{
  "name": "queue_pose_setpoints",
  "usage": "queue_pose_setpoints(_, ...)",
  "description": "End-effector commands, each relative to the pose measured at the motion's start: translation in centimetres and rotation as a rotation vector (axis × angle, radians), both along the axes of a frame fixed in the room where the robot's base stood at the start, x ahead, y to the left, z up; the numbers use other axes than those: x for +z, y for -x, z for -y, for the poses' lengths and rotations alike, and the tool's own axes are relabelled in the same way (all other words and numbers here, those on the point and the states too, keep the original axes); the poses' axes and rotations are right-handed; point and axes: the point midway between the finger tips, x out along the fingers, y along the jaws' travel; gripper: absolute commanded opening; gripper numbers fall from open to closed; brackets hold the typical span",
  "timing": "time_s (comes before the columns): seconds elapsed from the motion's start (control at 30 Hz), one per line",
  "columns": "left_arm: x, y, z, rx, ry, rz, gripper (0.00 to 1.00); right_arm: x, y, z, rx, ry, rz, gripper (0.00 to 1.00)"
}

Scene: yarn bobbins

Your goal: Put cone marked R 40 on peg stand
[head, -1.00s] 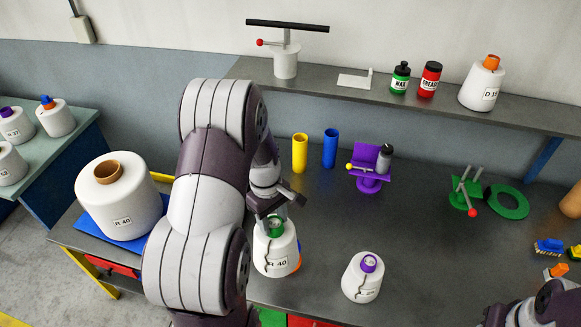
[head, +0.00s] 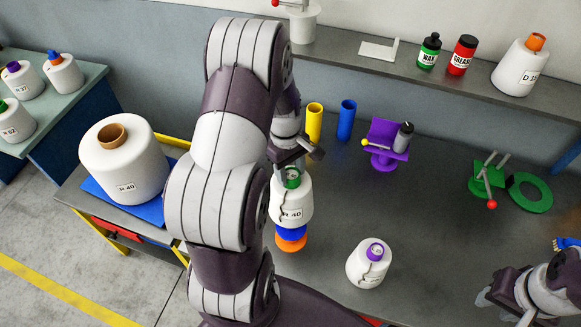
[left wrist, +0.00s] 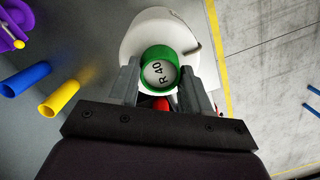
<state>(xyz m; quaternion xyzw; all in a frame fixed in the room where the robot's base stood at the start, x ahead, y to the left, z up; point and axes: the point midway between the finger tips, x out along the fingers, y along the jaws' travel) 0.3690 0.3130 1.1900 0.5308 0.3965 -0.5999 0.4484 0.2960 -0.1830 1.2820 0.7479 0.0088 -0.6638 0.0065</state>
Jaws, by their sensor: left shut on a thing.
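A white cone marked R 40 (head: 291,205) with a green top is held upright by my left gripper (head: 292,172). The jaws are shut on its green top, which also reads R 40 in the left wrist view (left wrist: 160,72). A blue and orange piece (head: 291,243) shows directly under the cone; I cannot tell whether they touch. A larger white cone (head: 124,165), also marked R 40, with a brown core, stands on a blue mat (head: 110,205) at the left. I cannot surely identify the peg stand. My right gripper (head: 497,298) is at the lower right, its jaws unclear.
A small white cone with a purple top (head: 369,265) stands right of the held cone. Yellow (head: 314,122) and blue (head: 346,120) tubes, a purple holder (head: 384,150) and a green fixture (head: 488,178) stand farther back. The table's middle right is clear.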

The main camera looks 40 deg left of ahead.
Motion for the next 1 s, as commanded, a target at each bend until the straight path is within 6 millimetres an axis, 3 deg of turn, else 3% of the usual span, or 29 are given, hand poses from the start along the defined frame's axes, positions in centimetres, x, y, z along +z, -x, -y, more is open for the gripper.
queue_pose_setpoints(0.23,-2.9,0.0,0.0,0.001,0.000,0.001,0.00,-1.9,0.0,0.0,0.000,0.000,-0.002,0.39)
queue_pose_setpoints(0.47,-2.8,0.0,0.0,0.001,-0.001,0.001,0.00,-1.8,0.0,0.0,0.000,0.000,-0.001,0.39)
queue_pose_setpoints(0.6,-3.9,0.0,0.0,0.001,0.000,0.001,0.00,-3.1,0.0,0.0,0.000,0.000,-0.001,0.39)
queue_pose_setpoints(1.0,-3.2,0.0,0.0,0.001,0.000,0.001,0.00,-2.1,0.0,0.0,0.000,0.000,-0.001,0.39)
